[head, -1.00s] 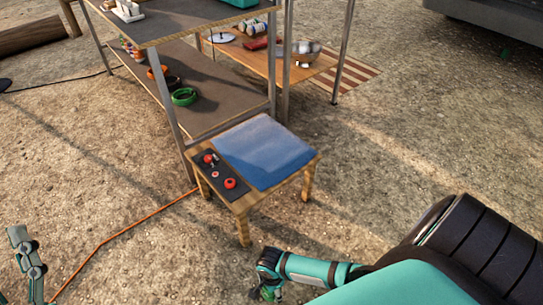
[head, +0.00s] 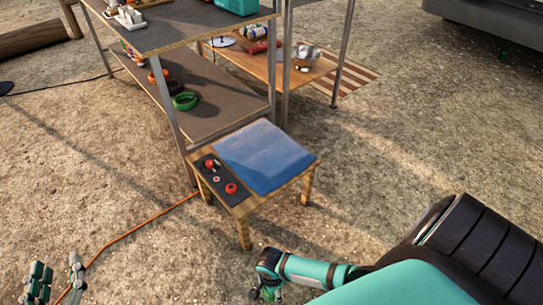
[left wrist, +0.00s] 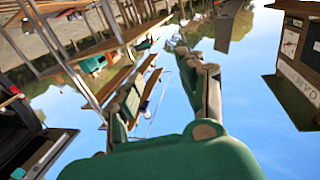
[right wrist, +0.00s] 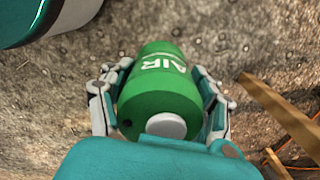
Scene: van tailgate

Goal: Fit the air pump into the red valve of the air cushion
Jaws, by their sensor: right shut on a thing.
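The green air pump (right wrist: 160,95), a cylinder marked AIR, is held between the fingers of my right gripper (right wrist: 162,92), above the ground. In the head view the right gripper (head: 268,292) is in front of the stool, low and apart from it. The blue air cushion (head: 265,155) lies on the small wooden stool. A dark strip beside it carries two red round pieces, a far one (head: 211,163) and a near one (head: 231,189), with a small pale-red one between. I cannot tell which is the valve. My left gripper (head: 57,278) is open and empty at the lower left.
A metal-legged shelf (head: 200,108) stands close behind the stool (head: 245,211). A lower wooden table (head: 295,82) with a metal bowl (head: 306,56) is behind. An orange cable (head: 130,233) runs over the ground to the left. The ground right of the stool is clear.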

